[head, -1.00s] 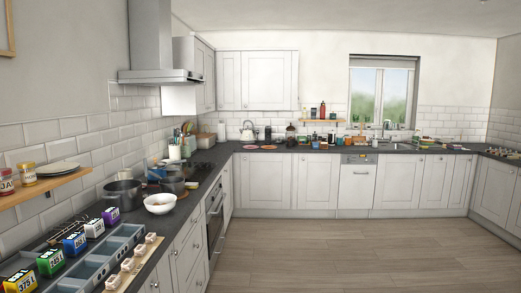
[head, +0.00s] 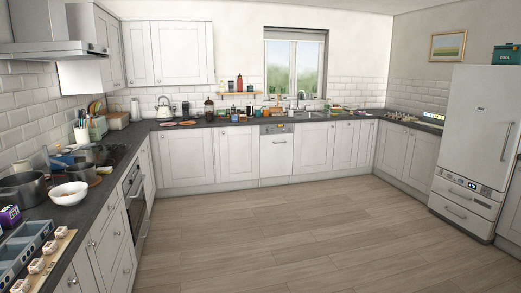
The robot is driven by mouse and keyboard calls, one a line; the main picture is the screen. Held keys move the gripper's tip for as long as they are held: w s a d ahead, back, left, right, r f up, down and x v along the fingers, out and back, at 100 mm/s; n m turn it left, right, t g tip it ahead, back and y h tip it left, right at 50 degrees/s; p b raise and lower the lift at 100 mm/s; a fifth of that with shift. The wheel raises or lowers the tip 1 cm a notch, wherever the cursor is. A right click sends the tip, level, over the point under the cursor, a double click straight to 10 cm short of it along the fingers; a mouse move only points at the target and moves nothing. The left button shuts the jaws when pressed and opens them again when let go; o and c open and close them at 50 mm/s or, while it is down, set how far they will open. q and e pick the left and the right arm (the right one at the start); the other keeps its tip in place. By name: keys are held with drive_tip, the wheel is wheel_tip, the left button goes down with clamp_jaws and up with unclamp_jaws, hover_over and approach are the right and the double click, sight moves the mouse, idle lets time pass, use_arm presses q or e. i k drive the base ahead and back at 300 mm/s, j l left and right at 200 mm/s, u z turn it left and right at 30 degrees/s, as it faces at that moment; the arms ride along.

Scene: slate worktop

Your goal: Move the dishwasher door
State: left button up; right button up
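The dishwasher door (head: 276,158) is a white front panel in the row of grey-white cabinets under the window, near the middle of the head view. It stands upright and looks shut. A grey control strip (head: 277,129) runs along its top, with a small handle or latch below it. It is across the room from me. Neither of my grippers shows in the head view.
Wide wooden floor (head: 270,225) lies clear between me and the dishwasher. A counter with pots (head: 30,186), a white bowl (head: 69,192) and an oven (head: 136,200) runs along the left. A tall white fridge (head: 474,145) stands at the right.

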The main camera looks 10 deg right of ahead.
sight(276, 145)
drive_tip(key=i+z, duration=0.1)
drive_tip(key=z, duration=0.4)
drive_tip(key=i, duration=8.35)
drive_tip(key=j+u, duration=0.05)
drive_tip(key=j, duration=0.05)
